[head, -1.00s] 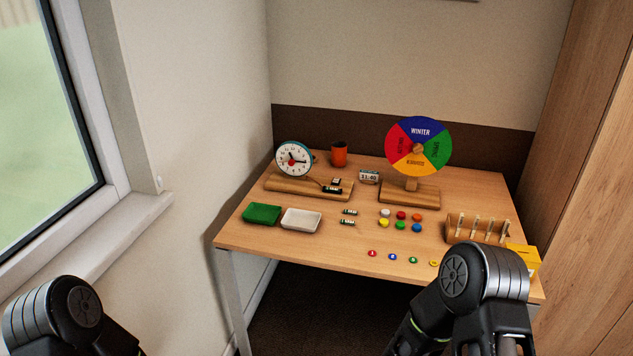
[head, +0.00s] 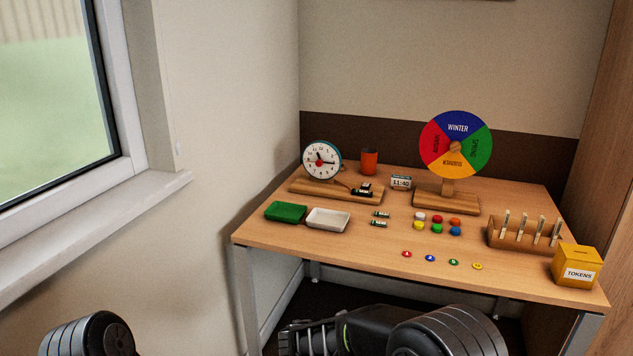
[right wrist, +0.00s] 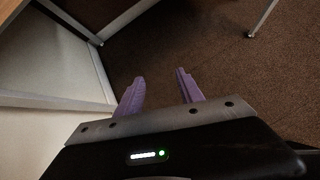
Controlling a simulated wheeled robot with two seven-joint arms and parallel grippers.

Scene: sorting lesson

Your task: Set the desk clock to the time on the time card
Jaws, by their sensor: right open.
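The desk clock (head: 321,160) is a round white dial with a teal rim, on a wooden base (head: 310,187) at the back left of the desk. One dark hand points right, near the 3; another points up and left. The time card (head: 401,183) is a small white card that seems to read 11:40, standing right of the clock. My right arm crosses the bottom of the head view, below the desk's front edge. My right gripper (right wrist: 160,87) shows purple fingers, open and empty above the carpet. My left gripper is out of view; only an arm joint shows.
A wall and window stand left.

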